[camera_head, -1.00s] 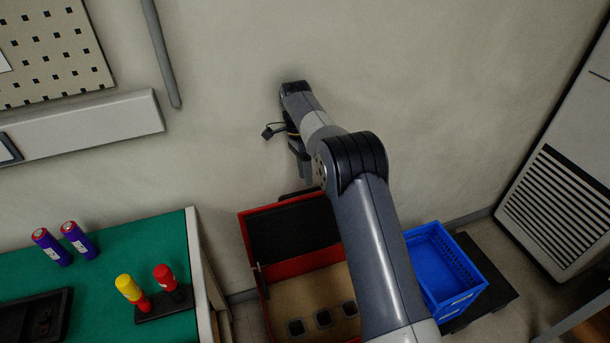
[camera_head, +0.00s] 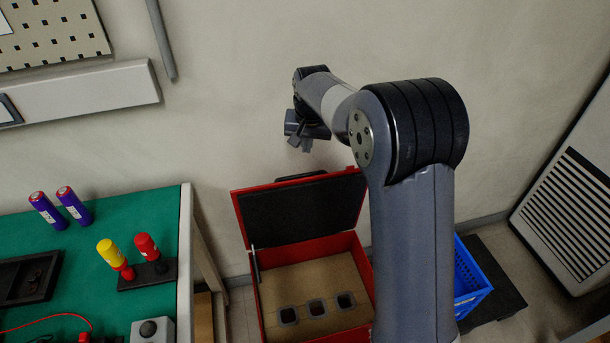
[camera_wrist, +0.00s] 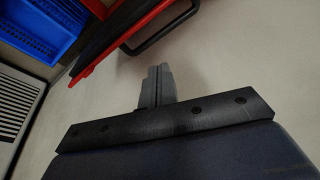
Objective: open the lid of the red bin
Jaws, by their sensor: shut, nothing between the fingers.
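The red bin (camera_head: 264,303) stands on the floor right of the green bench. Its lid (camera_head: 300,212) is raised and leans back toward the wall, dark on its inner face with a red rim. The bin's tan inside with several dark square openings shows. In the wrist view the lid's red edge (camera_wrist: 97,60) and a black handle (camera_wrist: 165,33) appear at the top. My gripper (camera_head: 306,146) is above and behind the lid, near the wall, apart from it. Its fingers (camera_wrist: 157,72) are shut together and empty in the wrist view, with wall behind them.
A blue crate (camera_head: 468,280) stands right of the bin, partly hidden by my arm; it also shows in the wrist view (camera_wrist: 42,30). The green bench (camera_head: 90,230) at left carries batteries and red and yellow handles. A white vented cabinet (camera_head: 570,215) stands at right.

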